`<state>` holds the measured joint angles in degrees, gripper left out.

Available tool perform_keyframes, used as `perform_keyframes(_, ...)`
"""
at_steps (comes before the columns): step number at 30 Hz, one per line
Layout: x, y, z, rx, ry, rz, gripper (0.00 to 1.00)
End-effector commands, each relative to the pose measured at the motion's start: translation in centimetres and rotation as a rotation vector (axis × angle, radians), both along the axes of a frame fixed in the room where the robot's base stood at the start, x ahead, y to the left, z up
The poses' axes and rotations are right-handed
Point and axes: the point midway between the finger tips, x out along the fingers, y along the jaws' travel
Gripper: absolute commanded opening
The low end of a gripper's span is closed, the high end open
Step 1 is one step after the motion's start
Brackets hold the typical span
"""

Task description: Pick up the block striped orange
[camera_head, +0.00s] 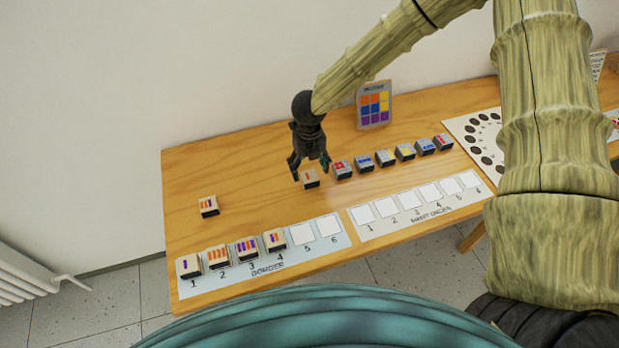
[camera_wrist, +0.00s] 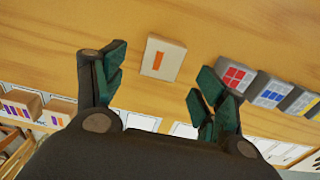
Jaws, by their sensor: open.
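The block with a single orange stripe (camera_head: 311,179) stands on the wooden table at the left end of a row of blocks. In the wrist view this block (camera_wrist: 162,57) shows its pale top with one orange bar, beyond and between the fingertips. My gripper (camera_head: 309,171) is open, pointing down just above and behind the block. In the wrist view my gripper (camera_wrist: 157,80) has its two dark green fingers spread, with nothing held between them. I cannot tell whether a finger touches the block.
A red-patterned block (camera_head: 342,169) stands close on the right, with several more blocks beyond. A striped block (camera_head: 208,206) stands alone at the left. Several striped blocks fill slots of the left numbered sheet (camera_head: 303,236); the right sheet (camera_head: 387,209) is empty. A colour card (camera_head: 374,105) leans behind.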

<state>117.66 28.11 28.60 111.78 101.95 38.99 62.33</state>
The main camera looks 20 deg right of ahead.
Motion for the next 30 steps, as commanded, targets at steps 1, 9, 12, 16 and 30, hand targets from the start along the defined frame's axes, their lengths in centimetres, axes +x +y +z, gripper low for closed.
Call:
perform_keyframes(1, 0.0, 0.0, -0.2, -0.001, 0.001, 0.001, 0.71)
perform_keyframes(9, 0.4, -0.2, -2.7, -0.002, 0.003, 0.001, 0.71)
perform_keyframes(12, 0.4, -0.2, -3.9, -0.002, 0.002, 0.002, 0.71)
perform_keyframes(16, 0.4, -0.1, -4.7, -0.001, 0.001, 0.001, 0.71)
perform_keyframes(30, 0.4, -0.2, -5.0, -0.001, 0.0, 0.001, 0.42)
